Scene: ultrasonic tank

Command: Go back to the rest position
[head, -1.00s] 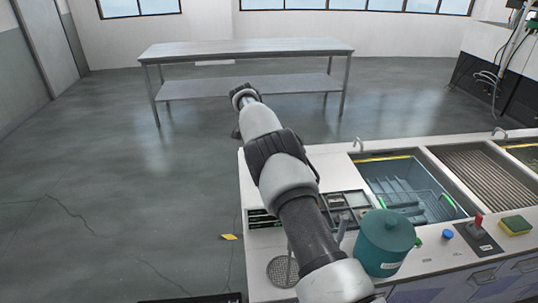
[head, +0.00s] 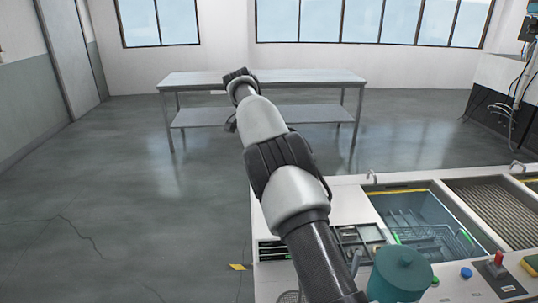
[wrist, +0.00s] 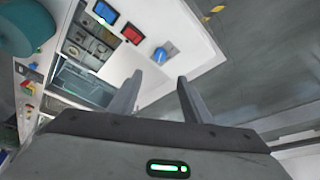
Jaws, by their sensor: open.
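My gripper (wrist: 155,95) shows in the wrist view with its two grey fingers apart and nothing between them. Beyond the fingers lie the white counter top and the grey floor. In the head view my arm stretches up and away past the counter's left end, and the gripper itself cannot be made out there. The ultrasonic tank (head: 428,222) is sunk in the counter at the right, with a wire basket in it. A teal canister (head: 401,274) stands in front of the tank.
A sectioned tray (head: 357,240) lies on the counter close to my arm. A red-topped switch (head: 498,260) and a blue knob (head: 466,272) are at the right. A metal table (head: 262,78) stands at the back. The floor at the left is open.

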